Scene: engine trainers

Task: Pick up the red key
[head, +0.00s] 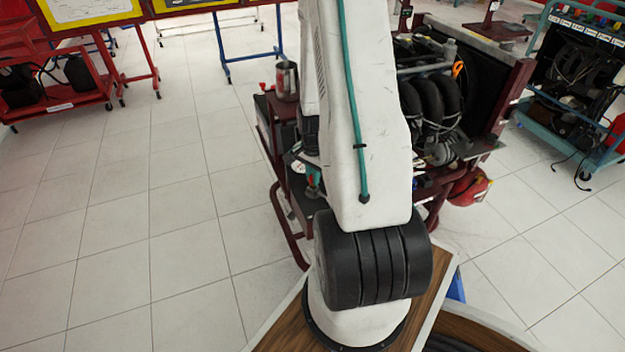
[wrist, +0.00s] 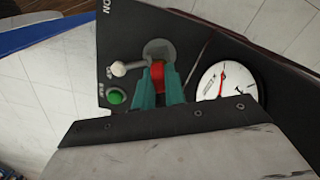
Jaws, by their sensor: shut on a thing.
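The red key (wrist: 157,76) shows in the wrist view as a small red piece between the teal fingers of my gripper (wrist: 158,84). My gripper is shut on it. The key is in front of a round grey fitting (wrist: 159,50) on a dark control panel (wrist: 118,50). I cannot tell whether the key is still seated in the fitting.
Near the fingers on the panel are a toggle switch (wrist: 122,69), a green button (wrist: 116,96) and a round white gauge (wrist: 226,82). The engine trainer (head: 440,100) stands on a dark red frame. A metal can (head: 287,80) stands at its left.

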